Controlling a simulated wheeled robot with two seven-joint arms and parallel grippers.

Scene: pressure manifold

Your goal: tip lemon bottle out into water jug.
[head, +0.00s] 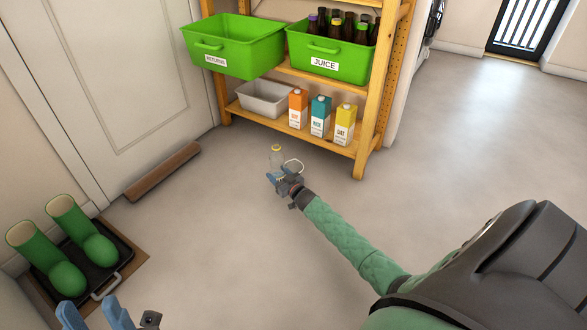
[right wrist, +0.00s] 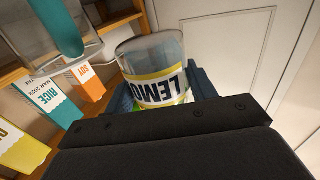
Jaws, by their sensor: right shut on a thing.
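The lemon bottle (head: 277,157) is clear glass with a yellow ring at its top, and stands roughly upright in my right gripper (head: 284,177). In the right wrist view, which is turned upside down, the LEMON label of the bottle (right wrist: 160,90) shows between the blue fingers, shut on it. A clear vessel, apparently the water jug (right wrist: 40,25), shows beside the bottle with a teal part. In the head view a pale rim, apparently of this jug (head: 297,163), shows right of the bottle; the rest is hidden by my gripper. My left gripper (head: 94,311) is open and empty at the bottom edge.
A wooden shelf (head: 362,130) holds the RETURNS crate (head: 232,58), the JUICE crate (head: 325,66) with bottles, a grey bin (head: 262,103) and several cartons (head: 320,116). Green boots (head: 72,250) stand on a tray at left. The floor (head: 200,235) between is clear.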

